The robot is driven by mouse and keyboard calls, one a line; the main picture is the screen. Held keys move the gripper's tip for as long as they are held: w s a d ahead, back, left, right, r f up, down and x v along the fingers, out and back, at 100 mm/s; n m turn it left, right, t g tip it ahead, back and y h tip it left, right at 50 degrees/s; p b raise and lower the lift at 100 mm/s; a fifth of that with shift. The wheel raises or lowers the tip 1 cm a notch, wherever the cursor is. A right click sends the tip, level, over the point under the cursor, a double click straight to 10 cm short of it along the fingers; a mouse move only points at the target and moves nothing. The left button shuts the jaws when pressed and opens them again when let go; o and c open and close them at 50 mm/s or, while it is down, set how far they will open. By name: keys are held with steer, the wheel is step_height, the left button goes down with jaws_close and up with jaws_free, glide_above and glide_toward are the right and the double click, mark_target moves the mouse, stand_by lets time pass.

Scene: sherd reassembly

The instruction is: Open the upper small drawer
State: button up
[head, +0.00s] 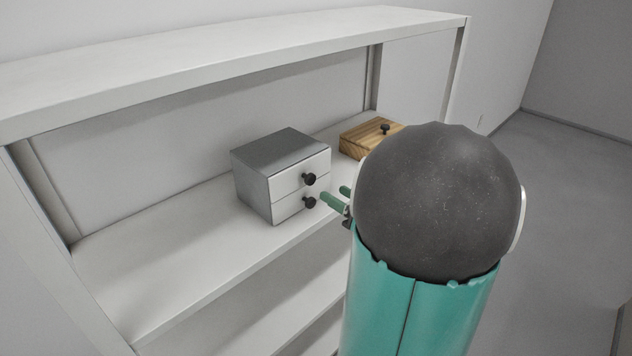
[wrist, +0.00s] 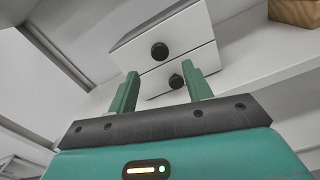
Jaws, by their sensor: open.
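A small grey cabinet (head: 262,172) with two white-fronted drawers stands on the shelf. The upper small drawer (head: 291,177) has a round black knob (head: 309,179), and the lower drawer (head: 284,209) has another (head: 309,202). Both drawers look shut. In the wrist view the upper knob (wrist: 159,51) lies beyond and above my fingertips, and the lower knob (wrist: 176,81) shows between the fingers. My gripper (wrist: 160,76) is open and empty, in front of the drawer fronts. In the head view my arm hides most of the gripper, and only its green fingertips (head: 338,196) show.
A wooden box (head: 362,140) with a black knob sits on the same shelf, right of the cabinet. The shelf board (head: 150,270) is bare to the left. The upper shelf board (head: 230,55) runs above the cabinet. Open floor (head: 560,220) lies at right.

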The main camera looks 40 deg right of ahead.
mark_target(313, 180)
steer(key=w, duration=0.8)
steer(key=shift+a, duration=0.15)
jaws_close()
